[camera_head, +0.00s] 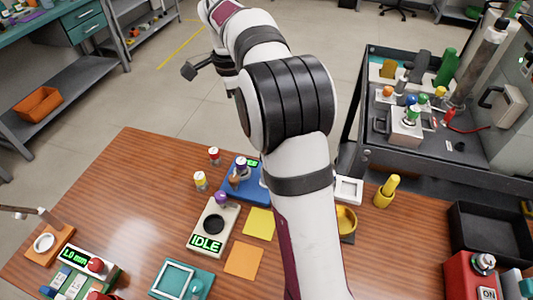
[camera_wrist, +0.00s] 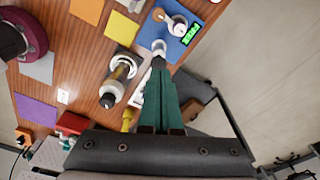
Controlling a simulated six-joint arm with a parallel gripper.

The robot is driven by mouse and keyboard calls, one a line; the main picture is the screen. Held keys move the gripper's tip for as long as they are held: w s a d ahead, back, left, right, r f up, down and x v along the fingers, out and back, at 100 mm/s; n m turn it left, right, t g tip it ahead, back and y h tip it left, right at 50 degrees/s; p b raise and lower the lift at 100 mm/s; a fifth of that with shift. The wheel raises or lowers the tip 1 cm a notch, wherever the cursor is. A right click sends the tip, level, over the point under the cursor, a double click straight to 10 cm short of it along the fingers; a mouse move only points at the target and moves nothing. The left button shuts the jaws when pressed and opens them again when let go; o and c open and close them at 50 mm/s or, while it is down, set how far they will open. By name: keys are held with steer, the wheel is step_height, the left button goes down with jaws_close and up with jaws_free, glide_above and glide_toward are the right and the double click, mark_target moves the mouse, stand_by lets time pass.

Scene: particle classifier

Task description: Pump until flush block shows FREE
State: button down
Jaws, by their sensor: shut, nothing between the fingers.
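A blue block (camera_head: 258,189) with a small green display (camera_head: 252,163) stands on the table, partly hidden behind my arm; I take it for the flush block. Its lettering is too small to read. The head view does not clearly show the fingers.
A beige unit (camera_head: 229,219) reading IDLE stands in front of the block. Red (camera_head: 214,156) and yellow (camera_head: 200,181) capped vials stand to its left. Yellow and orange pads lie nearby. A yellow bowl (camera_head: 346,221) is right of my arm.

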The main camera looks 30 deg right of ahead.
step_height(320, 180, up, 3)
steer(key=shift+a+f, duration=0.1)
steer(key=shift+a, duration=0.05)
stand_by(0.8)
steer(key=s+a+n+y, duration=0.1)
steer(key=s+a+n, duration=0.3)
steer(key=s, duration=0.3)
steer(key=s+a+n+y, duration=0.1)
steer(key=s+a+n, duration=0.3)
steer(key=s, duration=0.3)
steer(key=s+a+f+n, duration=0.2)
steer(key=s+f+n, duration=0.1)
steer(key=s, duration=0.5)
steer(key=s+a+f+n+y, duration=0.1)
steer(key=s+a+f+n, duration=0.2)
steer(key=s, duration=0.6)
steer(key=shift+s+f+n, duration=0.2)
steer(key=shift+f+n, duration=0.35)
steer(key=shift+n, duration=0.65)
steer(key=c, duration=1.5)
jaws_free()
steer(key=shift+c, duration=0.2)
